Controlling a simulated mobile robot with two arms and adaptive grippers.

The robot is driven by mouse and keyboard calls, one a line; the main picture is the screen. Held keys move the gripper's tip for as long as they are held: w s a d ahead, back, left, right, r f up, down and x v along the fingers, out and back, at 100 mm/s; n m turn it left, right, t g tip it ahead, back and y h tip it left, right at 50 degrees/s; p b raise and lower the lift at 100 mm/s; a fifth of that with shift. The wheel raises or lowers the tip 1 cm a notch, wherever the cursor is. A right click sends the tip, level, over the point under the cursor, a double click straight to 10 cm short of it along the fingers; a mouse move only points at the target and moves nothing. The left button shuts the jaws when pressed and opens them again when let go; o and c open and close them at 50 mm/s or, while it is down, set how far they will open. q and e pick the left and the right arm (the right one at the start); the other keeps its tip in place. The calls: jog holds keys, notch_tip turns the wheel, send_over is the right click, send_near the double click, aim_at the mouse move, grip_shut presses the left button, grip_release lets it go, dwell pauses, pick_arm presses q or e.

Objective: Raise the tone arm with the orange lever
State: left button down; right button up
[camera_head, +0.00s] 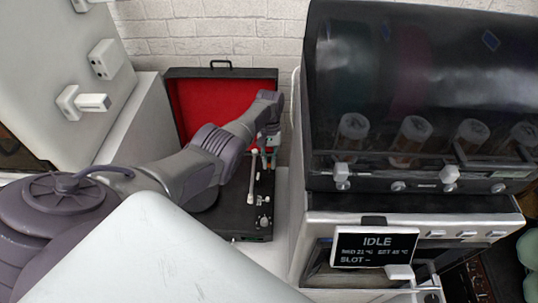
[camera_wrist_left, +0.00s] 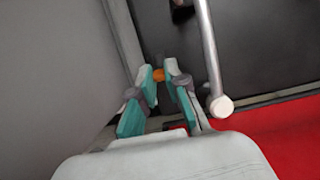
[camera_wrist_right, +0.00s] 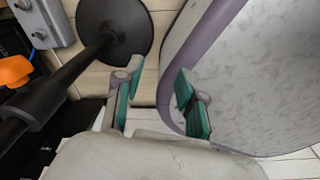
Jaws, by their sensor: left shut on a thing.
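The record player (camera_head: 240,215) is a black case with a red-lined lid (camera_head: 205,95) standing open, in the head view. Its silver tone arm (camera_head: 251,178) runs along the right side of the deck; in the left wrist view the tone arm (camera_wrist_left: 208,50) passes right of the fingers, with a round white end (camera_wrist_left: 221,106). My left gripper (camera_head: 268,152) is over the deck's far right part. In the left wrist view its fingertips (camera_wrist_left: 160,74) are closed on the small orange lever (camera_wrist_left: 158,75), mostly hidden between them. My right gripper (camera_wrist_right: 160,85) is open and empty, away from the player.
A dark machine with a clear hood (camera_head: 420,90) and an IDLE screen (camera_head: 375,247) stands close right of the player. A pale panel (camera_head: 60,50) stands left. A black round-based stand (camera_wrist_right: 115,35) with an orange knob (camera_wrist_right: 15,71) is near my right gripper.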

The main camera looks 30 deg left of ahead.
dwell(0.4)
pick_arm(q)
jog(key=c, duration=1.2)
grip_release()
jog(key=shift+w, duration=0.1)
jog(key=shift+o, duration=0.2)
notch_tip(320, 180, up, 10)
jog(key=shift+f, duration=0.1)
